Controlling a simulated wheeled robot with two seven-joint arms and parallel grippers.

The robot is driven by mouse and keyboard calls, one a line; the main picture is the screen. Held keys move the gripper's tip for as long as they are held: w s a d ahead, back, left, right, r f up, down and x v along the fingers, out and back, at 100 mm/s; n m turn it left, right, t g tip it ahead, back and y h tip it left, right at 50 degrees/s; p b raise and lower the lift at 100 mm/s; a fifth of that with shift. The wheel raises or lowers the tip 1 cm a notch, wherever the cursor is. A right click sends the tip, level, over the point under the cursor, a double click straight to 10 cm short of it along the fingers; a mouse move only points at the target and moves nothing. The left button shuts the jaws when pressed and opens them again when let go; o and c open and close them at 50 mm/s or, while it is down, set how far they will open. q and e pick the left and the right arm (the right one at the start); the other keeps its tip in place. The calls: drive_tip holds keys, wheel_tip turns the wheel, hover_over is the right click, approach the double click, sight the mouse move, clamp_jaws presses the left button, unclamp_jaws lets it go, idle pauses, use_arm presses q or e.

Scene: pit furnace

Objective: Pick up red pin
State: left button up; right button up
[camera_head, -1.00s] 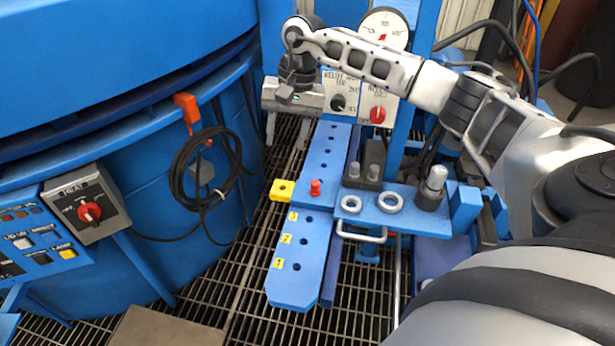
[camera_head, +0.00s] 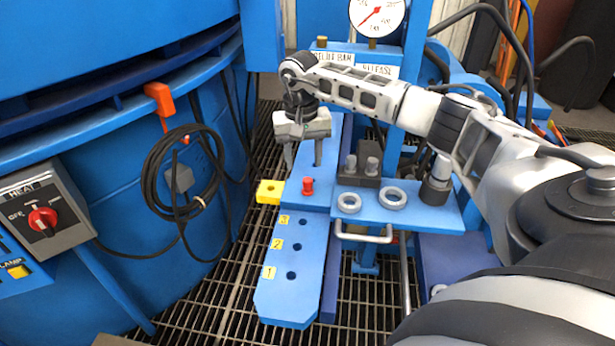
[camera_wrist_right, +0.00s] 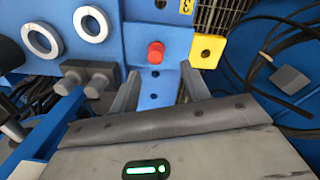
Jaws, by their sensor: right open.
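The red pin (camera_head: 308,187) stands upright in the blue slotted bar (camera_head: 293,262), just beyond the hole labelled 3. In the right wrist view the red pin (camera_wrist_right: 156,52) shows ahead of the fingertips, a little above the middle of the picture. My right gripper (camera_head: 302,163) is open and empty, fingers pointing down, above the bar and just behind the pin. Its two fingers (camera_wrist_right: 158,80) show apart in the right wrist view, with the pin beyond their tips. My left gripper is out of view.
A yellow block (camera_head: 270,192) sits left of the pin. Two grey rings (camera_head: 393,198) and a grey-topped post (camera_head: 437,180) are on the blue shelf at right. A coiled black cable (camera_head: 187,170) hangs on the furnace at left.

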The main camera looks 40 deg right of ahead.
sight(308, 179)
drive_tip(key=f, duration=0.2)
drive_tip(key=f+b, duration=0.1)
drive_tip(key=f, duration=0.4)
drive_tip(key=shift+s+d+f+b, duration=0.1)
drive_tip(key=shift+s+d+b, duration=0.2)
clamp_jaws()
